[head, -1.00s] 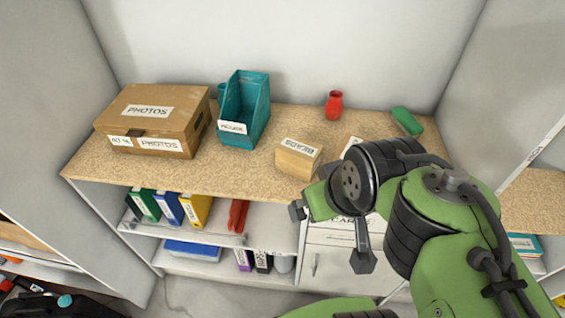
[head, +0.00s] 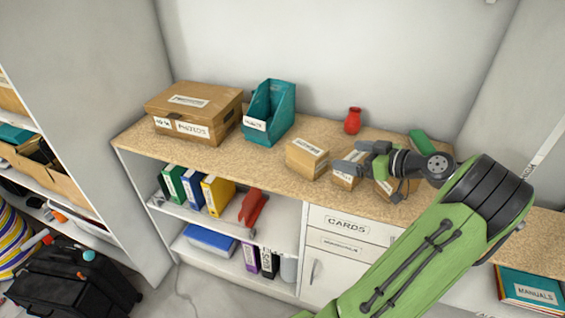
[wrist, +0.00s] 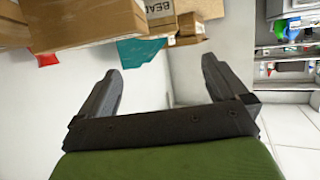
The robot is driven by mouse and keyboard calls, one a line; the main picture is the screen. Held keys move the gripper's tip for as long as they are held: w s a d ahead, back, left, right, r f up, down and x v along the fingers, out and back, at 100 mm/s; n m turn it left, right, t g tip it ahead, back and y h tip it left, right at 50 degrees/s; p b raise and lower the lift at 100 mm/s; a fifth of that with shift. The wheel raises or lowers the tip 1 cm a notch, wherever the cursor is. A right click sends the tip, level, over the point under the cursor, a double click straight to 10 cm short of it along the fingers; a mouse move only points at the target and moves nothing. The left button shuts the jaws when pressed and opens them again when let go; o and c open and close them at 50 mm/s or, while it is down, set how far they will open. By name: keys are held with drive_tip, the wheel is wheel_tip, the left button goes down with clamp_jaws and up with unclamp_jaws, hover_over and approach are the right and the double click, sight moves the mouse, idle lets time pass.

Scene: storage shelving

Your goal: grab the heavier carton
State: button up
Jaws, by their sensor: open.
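Three small cartons stand on the counter (head: 240,168). The left carton (head: 307,160) has a white label and is in clear view; a BEADS label shows on a carton (wrist: 158,10) in the wrist view. The middle carton (head: 343,181) is partly hidden behind my gripper (head: 350,156). The right carton (head: 383,188) is mostly hidden by my wrist. My gripper is open and empty, its fingers pointing left at about the cartons' height or above. In the wrist view a large near carton (wrist: 85,25) lies beyond the left finger, and nothing is between the fingers.
A red vase (head: 353,121) and a green object (head: 419,141) are at the back. Shelving stands at far left.

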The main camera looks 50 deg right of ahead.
sight(307, 146)
drive_tip(key=b+x, duration=0.1)
drive_tip(key=x, duration=1.5)
drive_tip(key=shift+d, duration=0.1)
drive_tip(key=shift+s, duration=0.1)
drive_tip(key=shift+c, duration=0.2)
drive_tip(key=c, duration=1.4)
drive_tip(key=shift+r, duration=0.2)
drive_tip(key=shift+c, duration=0.5)
